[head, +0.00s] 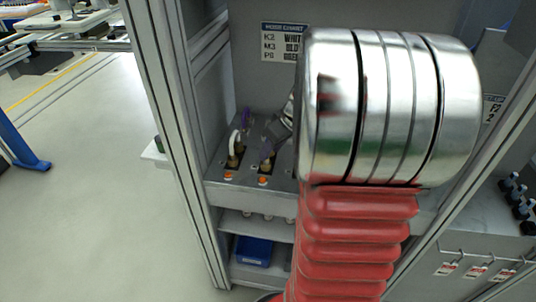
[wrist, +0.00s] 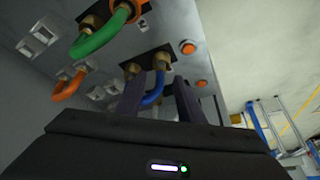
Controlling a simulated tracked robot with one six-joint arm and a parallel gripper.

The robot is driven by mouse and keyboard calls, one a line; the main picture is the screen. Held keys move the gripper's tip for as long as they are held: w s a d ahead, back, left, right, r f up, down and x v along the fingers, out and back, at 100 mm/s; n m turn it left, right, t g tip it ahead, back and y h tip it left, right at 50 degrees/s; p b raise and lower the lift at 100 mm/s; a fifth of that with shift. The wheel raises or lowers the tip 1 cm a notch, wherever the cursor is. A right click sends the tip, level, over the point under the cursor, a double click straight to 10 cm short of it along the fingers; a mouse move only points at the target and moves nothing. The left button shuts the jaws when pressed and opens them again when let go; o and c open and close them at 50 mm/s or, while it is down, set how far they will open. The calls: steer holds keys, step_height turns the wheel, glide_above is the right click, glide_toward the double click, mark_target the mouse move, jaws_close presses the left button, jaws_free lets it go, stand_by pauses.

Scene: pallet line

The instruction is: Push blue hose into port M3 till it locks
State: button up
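The blue hose (wrist: 159,88) shows in the wrist view as a short loop below the brass fittings (wrist: 160,61) on a dark plate. One end meets the right fitting; the other passes behind a finger toward the left fitting. My gripper (wrist: 160,96) has its two dark fingers on either side of the loop, with a gap to the right finger, so it looks open. Whether the hose end is seated is too small to tell. In the head view my gripper (head: 257,132) is partly hidden by my arm, and the blue hose cannot be made out.
A green hose loop (wrist: 94,43) and an orange hose (wrist: 68,88) are on the panel to the left. A white hose (head: 234,142) stands at the left port. Orange buttons (wrist: 188,48) sit beside the ports. A hose chart (head: 283,42) hangs behind; a blue bin (head: 253,251) is below.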

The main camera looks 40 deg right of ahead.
steer(key=shift+w+v, duration=0.2)
steer(key=shift+v, duration=1.8)
steer(key=shift+r, duration=0.1)
steer(key=s+a+r, duration=0.1)
steer(key=s+a, duration=0.3)
steer(key=a, duration=0.5)
steer(key=s+a+r, duration=0.2)
steer(key=s+a, duration=0.2)
steer(key=a, duration=0.6)
steer(key=s+a+r, duration=0.2)
steer(key=s+a, duration=0.3)
steer(key=a, duration=0.5)
steer(key=shift+m+h, duration=0.3)
steer(key=shift+m, duration=0.1)
